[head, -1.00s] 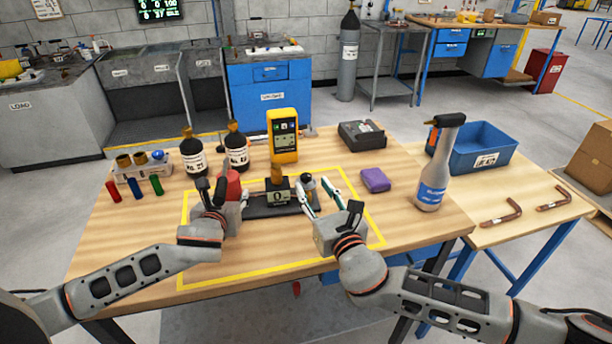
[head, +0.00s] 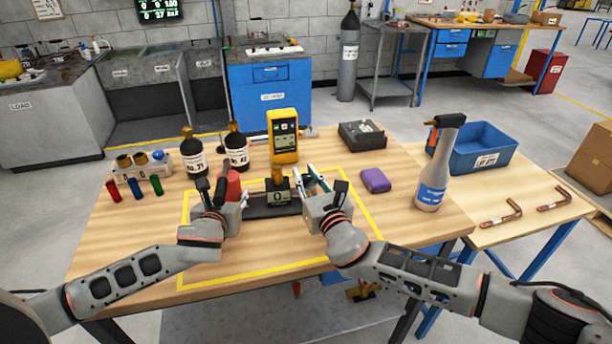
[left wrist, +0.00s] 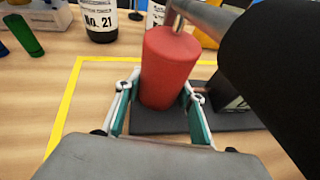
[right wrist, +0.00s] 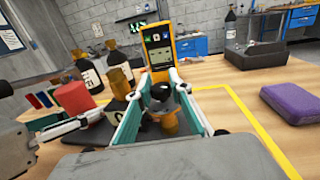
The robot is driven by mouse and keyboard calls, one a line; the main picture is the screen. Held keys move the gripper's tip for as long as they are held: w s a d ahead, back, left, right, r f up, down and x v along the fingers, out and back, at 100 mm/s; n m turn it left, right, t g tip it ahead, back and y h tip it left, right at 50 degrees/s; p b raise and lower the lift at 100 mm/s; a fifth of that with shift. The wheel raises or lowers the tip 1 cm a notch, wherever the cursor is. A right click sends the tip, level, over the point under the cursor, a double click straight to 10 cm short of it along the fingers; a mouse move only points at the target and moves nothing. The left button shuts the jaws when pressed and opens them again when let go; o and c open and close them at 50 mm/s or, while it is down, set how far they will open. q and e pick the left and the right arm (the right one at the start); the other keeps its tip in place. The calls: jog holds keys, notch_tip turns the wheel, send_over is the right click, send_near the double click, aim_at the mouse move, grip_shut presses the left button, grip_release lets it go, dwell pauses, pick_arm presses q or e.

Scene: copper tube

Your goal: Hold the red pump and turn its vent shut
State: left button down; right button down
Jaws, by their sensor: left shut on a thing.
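The red pump (head: 233,183) stands upright at the left end of a dark base plate (head: 270,211). My left gripper (left wrist: 162,92) is shut on its lower part, with one teal-lined finger on each side; the red body (left wrist: 170,65) also fills the left wrist view. At the plate's right end is a black-topped knob with a brass lower part, apparently the vent (right wrist: 161,93). My right gripper (head: 308,181) is open around it, with fingers on both sides. The fingers hide the knob in the head view. I cannot tell how far the vent is turned.
A small gauge reading 0 (head: 279,197) sits mid-plate, with a yellow meter (head: 283,138) behind. Two dark bottles (head: 193,155) stand back left. A purple block (head: 375,180) and a spray bottle (head: 432,180) are to the right. The table front is clear.

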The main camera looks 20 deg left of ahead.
jog(key=shift+s+a+m+t+h, duration=0.1)
jog(key=shift+m+t+h, duration=0.2)
jog(key=shift+m+h, duration=0.2)
jog(key=shift+m+t+h, duration=0.8)
jog(key=shift+m+h, duration=0.2)
jog(key=shift+h, duration=0.6)
jog(key=c, duration=1.8)
grip_release()
jog(key=v, duration=1.2)
